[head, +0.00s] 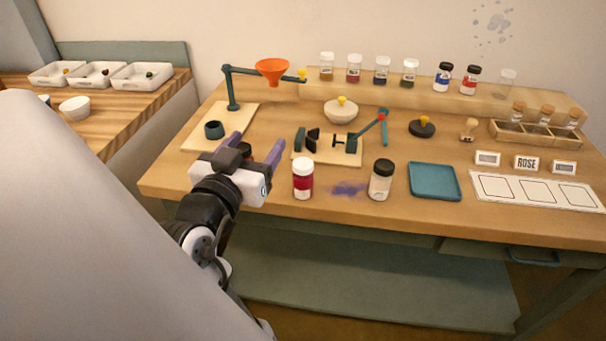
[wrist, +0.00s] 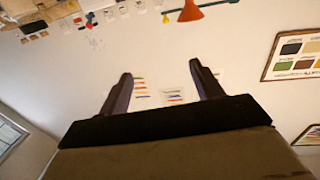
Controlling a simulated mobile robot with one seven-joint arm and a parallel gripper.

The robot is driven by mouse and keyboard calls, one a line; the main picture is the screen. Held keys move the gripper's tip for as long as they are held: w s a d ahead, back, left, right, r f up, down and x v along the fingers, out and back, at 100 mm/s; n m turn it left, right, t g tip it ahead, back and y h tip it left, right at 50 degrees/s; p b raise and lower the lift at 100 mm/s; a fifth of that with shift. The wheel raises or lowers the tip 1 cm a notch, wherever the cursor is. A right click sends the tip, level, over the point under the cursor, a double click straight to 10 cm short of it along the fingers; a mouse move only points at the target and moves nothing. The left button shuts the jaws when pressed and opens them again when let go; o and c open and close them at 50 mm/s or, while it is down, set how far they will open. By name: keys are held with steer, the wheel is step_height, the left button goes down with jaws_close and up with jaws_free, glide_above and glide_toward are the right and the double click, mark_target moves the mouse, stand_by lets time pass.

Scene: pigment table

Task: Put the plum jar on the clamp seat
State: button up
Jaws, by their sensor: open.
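A jar with deep pinkish-red contents and a white lid (head: 303,181) stands upright at the table's front. I cannot tell for certain that it is the plum jar; a similar dark red jar (head: 354,70) stands on the back ledge. The clamp (head: 352,144), with black jaws and a red-tipped lever, sits on a wooden board behind the front jar. No jar stands between its jaws. My gripper (head: 254,146) is open and empty, left of the front jar and in front of the clamp board. In the wrist view its fingers (wrist: 162,85) spread against the wall.
A black-lidded jar (head: 381,181) and a teal tray (head: 435,182) stand right of the front jar, past a purple powder spot (head: 348,188). An orange funnel (head: 272,70) on a stand is behind left. Several jars line the back ledge (head: 440,93).

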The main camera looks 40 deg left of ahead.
mark_target(308, 168)
steer(key=s+d+f+m+g+h, duration=0.2)
steer(key=d+f+m+h, duration=0.15)
steer(key=f+h, duration=0.2)
steer(key=x, duration=0.4)
steer(key=p+x, duration=0.1)
steer(key=x, duration=0.4)
steer(key=f+p+x, duration=0.1)
steer(key=x, duration=0.4)
steer(key=shift+d+f, duration=0.1)
steer(key=shift+d, duration=0.2)
steer(key=c, duration=1.2)
